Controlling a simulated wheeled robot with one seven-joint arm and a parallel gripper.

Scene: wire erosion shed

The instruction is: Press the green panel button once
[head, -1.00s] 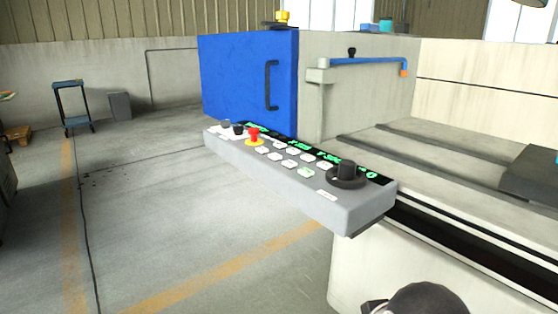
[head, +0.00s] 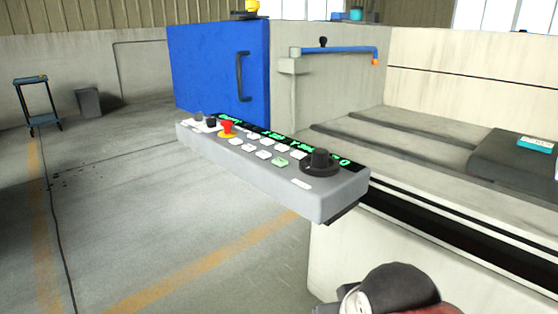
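The grey control panel (head: 248,172) juts out from the machine in the middle of the head view. The green panel button (head: 280,162) sits in the row of buttons nearest the panel's front edge, left of the black knob. A dark rounded part at the bottom edge looks like my own arm. My gripper's fingers are not in view.
A blue door (head: 215,68) with a dark handle stands behind the panel. The machine bed (head: 400,150) extends to the right, with a dark block (head: 505,165) on it. A large black knob (head: 320,164) rises near the green button. Open floor lies to the left, with a trolley (head: 38,103) far back.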

